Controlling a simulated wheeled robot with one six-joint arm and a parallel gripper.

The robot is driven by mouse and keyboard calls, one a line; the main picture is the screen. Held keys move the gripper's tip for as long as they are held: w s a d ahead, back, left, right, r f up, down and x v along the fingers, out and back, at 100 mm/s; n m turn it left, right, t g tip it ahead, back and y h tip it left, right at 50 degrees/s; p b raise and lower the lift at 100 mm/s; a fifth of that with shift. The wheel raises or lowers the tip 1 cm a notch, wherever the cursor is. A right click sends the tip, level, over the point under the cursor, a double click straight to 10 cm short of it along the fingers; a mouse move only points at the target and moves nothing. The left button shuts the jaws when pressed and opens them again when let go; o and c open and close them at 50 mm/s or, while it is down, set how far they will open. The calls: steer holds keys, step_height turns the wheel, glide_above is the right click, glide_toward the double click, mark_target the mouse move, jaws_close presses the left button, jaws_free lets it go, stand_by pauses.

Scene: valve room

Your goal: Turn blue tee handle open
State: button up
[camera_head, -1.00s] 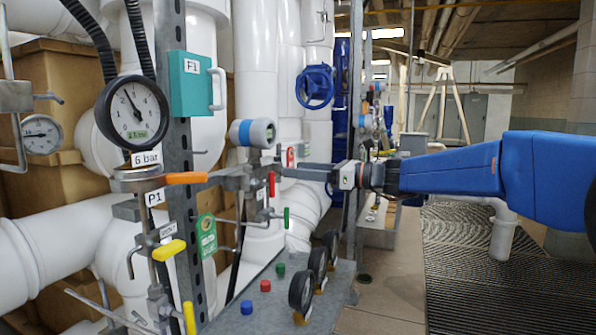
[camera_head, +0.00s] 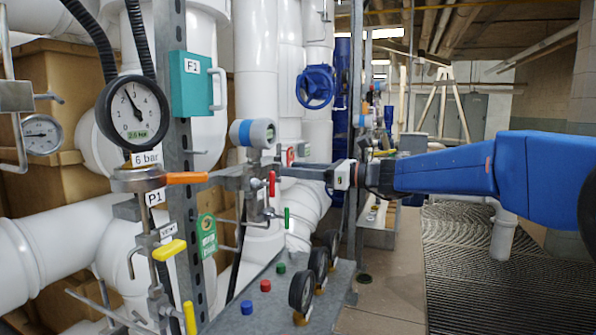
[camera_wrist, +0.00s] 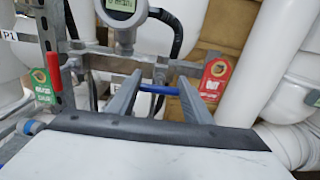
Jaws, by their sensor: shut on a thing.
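The blue tee handle (camera_wrist: 158,89) shows in the wrist view as a short blue bar lying level between the two grey fingers of my gripper (camera_wrist: 159,84). My gripper is shut on it, with a finger at each end of the bar. In the head view my gripper (camera_head: 284,172) reaches left to the pipework below a round blue-faced gauge. The blue handle is hidden there behind the fingers and fittings.
A red tag (camera_wrist: 214,80) and a green tag (camera_wrist: 41,88) hang either side of the fingers. A digital gauge (camera_wrist: 122,12) stands just above. Red (camera_head: 271,184) and orange (camera_head: 187,178) handles are close by. Open floor (camera_head: 470,260) lies right.

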steer(key=n, duration=0.4)
steer(key=shift+s, duration=0.1)
steer(key=n, duration=0.4)
steer(key=shift+n, duration=0.4)
steer(key=n, duration=0.4)
steer(key=shift+s+a+f+n, duration=0.1)
steer(key=shift+f+n, duration=0.05)
steer(key=shift+n, duration=0.15)
steer(key=shift+f+n, duration=0.15)
steer(key=shift+n, duration=1.85)
steer(key=o, duration=1.1)
steer(key=shift+c, duration=0.2)
